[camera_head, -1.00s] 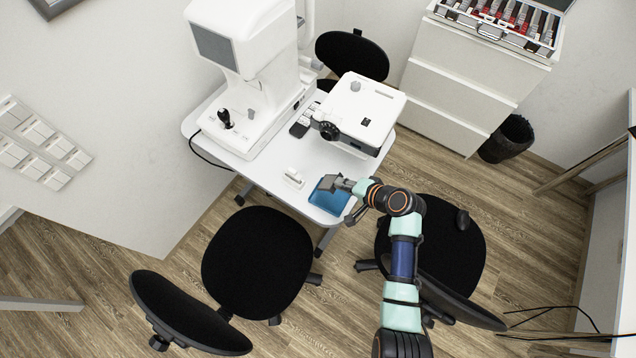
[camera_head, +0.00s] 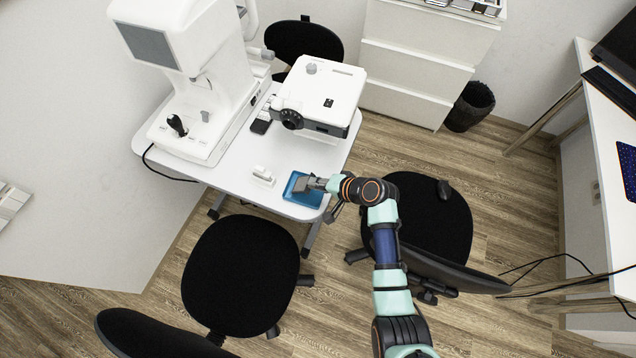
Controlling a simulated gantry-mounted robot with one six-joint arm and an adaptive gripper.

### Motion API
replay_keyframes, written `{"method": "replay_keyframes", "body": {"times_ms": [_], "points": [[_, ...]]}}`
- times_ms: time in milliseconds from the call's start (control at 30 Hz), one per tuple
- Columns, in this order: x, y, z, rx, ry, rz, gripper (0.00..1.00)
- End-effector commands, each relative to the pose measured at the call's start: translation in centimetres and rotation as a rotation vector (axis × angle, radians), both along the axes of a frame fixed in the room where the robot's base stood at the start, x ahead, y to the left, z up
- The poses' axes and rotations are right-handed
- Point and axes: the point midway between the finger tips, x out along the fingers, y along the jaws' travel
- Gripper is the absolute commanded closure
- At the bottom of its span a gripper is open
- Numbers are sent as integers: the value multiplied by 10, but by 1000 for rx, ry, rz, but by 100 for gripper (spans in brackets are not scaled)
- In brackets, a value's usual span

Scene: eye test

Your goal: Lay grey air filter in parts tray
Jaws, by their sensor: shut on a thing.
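The blue parts tray (camera_head: 308,201) lies on the front right part of the white table. The grey air filter (camera_head: 301,184) is a small grey piece at the tip of my gripper (camera_head: 316,184), over the inside of the tray. My gripper reaches in from the right and is shut on the filter. The filter and gripper cover part of the tray. At this size I cannot tell whether the filter touches the tray floor or is held just above it.
A small white object (camera_head: 263,175) stands left of the tray. A white projector-like device (camera_head: 320,93) and a large white eye-test machine (camera_head: 195,80) stand behind on the table (camera_head: 230,185). Black chairs (camera_head: 240,275) are in front and at right (camera_head: 430,215).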

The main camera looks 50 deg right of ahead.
Motion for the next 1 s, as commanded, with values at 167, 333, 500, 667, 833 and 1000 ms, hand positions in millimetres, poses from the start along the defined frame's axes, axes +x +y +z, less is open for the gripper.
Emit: {"method": "replay_keyframes", "body": {"times_ms": [167,333,500,667,833,1000], "points": [[0,0,-3,0,0,0,100],[0,0,-3,0,0,0,77],[0,0,-3,0,0,0,55],[0,0,-3,0,0,0,55],[-4,-1,0,0,0,0,55],[-30,-4,21,-2,-2,-4,55]]}}
